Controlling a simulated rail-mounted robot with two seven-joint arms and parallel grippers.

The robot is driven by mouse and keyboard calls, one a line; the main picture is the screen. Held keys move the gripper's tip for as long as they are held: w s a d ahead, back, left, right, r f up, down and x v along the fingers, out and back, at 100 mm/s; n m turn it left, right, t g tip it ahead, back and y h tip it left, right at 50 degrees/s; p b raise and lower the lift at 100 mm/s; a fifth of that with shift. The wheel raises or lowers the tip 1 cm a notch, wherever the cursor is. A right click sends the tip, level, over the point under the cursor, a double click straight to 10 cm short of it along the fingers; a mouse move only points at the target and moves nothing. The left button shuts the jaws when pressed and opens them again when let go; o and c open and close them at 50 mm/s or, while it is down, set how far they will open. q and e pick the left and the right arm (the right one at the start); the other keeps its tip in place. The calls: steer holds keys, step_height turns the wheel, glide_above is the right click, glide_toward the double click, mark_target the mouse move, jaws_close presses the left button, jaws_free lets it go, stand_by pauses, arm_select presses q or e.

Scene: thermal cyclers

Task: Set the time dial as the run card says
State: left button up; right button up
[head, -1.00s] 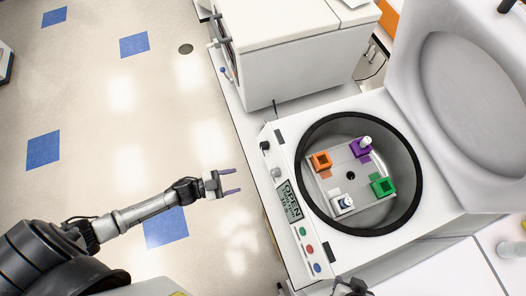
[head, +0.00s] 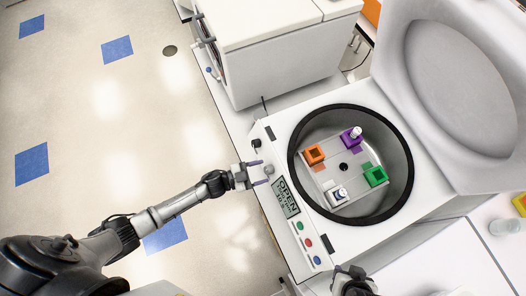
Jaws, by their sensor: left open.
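The white centrifuge-like machine (head: 262,131) has a sloped front panel with a black knob (head: 256,143) and a grey knob (head: 269,169). Which of them is the time dial I cannot read. A display (head: 286,197) below them shows "OPEN" and smaller lines too small to read surely. My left gripper (head: 264,172) is open, its two fingers pointing at the grey knob, with their tips at either side of it in this view. Whether they touch it I cannot tell. My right gripper (head: 353,281) is partly seen at the bottom edge. No readable run card shows.
The round lid (head: 462,85) stands open at the right. The bowl holds a rotor with an orange (head: 314,154), a purple (head: 348,142), a green (head: 374,176) and a white holder (head: 337,195). Green, red (head: 308,243) and blue buttons line the panel. Another white machine (head: 270,45) stands behind.

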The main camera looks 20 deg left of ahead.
arm_select(q)
steer(key=shift+w+d, duration=0.4)
steer(key=shift+d, duration=0.1)
steer(key=c, duration=0.9)
